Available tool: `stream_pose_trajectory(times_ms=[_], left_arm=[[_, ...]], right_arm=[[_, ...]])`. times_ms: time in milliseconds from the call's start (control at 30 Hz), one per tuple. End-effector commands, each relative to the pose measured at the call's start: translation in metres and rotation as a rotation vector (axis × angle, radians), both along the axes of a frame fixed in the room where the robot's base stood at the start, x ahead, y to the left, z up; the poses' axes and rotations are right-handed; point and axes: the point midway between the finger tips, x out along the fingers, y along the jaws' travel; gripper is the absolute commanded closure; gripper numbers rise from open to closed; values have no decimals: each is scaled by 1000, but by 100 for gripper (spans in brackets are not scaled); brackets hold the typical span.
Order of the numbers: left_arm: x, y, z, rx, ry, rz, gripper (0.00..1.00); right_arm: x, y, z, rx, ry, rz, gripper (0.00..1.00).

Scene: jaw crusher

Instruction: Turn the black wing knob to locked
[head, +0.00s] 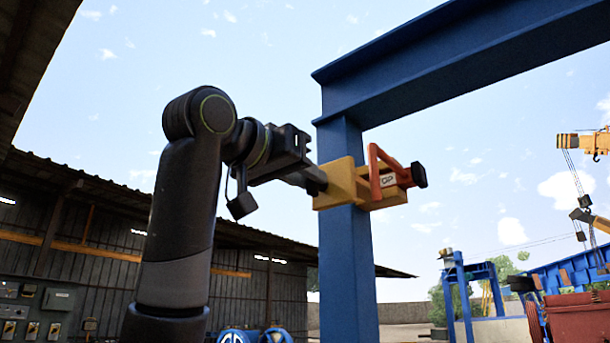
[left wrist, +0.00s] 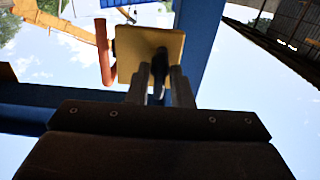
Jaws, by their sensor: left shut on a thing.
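A yellow box-like unit (head: 345,184) is fixed on the blue steel post. My left gripper (head: 318,180) reaches it from the left, with its fingertips at the unit's near face. In the left wrist view, the black wing knob (left wrist: 159,66) stands out from the yellow plate (left wrist: 140,45), between the two fingers of my left gripper (left wrist: 160,85). The gripper is shut on the knob. In the head view the fingers hide the knob, and its turn angle is hard to read. My right gripper is in neither view.
An orange-red handle (head: 376,172) sticks out beside the unit, and a black round end (head: 418,175) shows at its right. The blue post (head: 342,250) and beam (head: 450,60) stand close behind. A shed (head: 110,230) is at left.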

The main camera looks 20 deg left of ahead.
Motion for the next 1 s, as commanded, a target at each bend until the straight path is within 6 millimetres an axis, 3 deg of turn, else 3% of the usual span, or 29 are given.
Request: stream_pose_trajectory(times_ms=[567, 600, 700, 1000], left_arm=[[1, 0, -1, 34, -9, 0, 100], [1, 0, -1, 34, -9, 0, 79], [1, 0, -1, 33, -9, 0, 67], [-2, 1, -1, 32, -12, 0, 67]], right_arm=[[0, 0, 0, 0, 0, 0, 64], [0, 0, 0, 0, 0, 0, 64], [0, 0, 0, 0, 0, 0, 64], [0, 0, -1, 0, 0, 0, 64]])
